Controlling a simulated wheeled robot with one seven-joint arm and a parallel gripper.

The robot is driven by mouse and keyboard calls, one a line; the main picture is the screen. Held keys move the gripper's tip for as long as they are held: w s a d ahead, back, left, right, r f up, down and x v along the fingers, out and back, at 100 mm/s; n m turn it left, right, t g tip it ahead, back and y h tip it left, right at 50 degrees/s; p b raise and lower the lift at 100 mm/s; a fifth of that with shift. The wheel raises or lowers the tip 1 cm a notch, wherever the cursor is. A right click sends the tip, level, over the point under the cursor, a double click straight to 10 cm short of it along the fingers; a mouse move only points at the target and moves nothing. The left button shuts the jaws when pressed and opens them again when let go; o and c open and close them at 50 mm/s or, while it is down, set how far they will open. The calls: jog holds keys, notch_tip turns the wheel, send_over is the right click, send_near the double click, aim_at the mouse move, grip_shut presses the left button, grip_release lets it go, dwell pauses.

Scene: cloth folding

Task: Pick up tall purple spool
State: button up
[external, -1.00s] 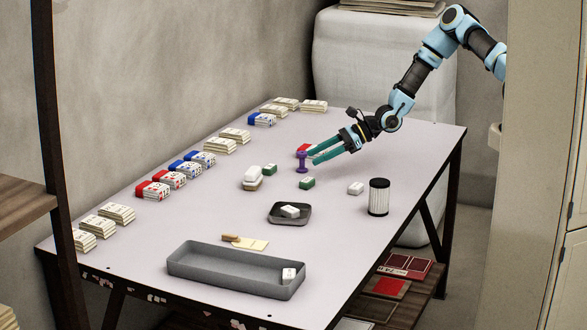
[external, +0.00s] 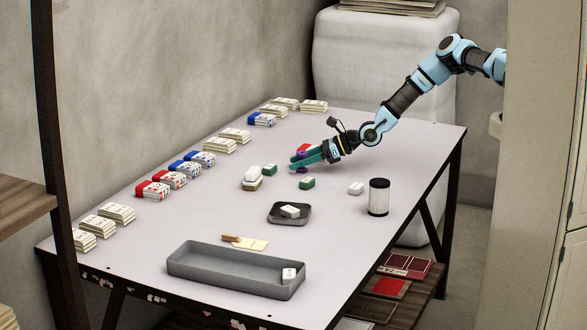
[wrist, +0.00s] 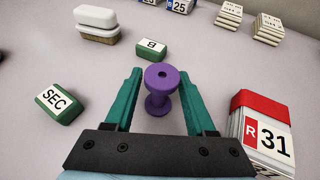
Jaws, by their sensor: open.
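The tall purple spool (wrist: 161,88) stands upright on the table, between the two green fingers of my gripper (wrist: 160,92) in the wrist view. The fingers are open, with a gap visible on each side of the spool. In the external view my gripper (external: 308,159) is low over the table, and the fingers hide most of the spool (external: 302,155).
A red-topped block marked R 31 (wrist: 264,132) is close to the right finger. Green blocks (wrist: 62,103) (wrist: 151,50) lie left and ahead. A dark dish (external: 275,216), grey tray (external: 236,275) and white cylinder (external: 378,197) stand nearer the front.

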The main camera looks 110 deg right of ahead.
jog(key=shift+x, duration=1.05)
grip_shut()
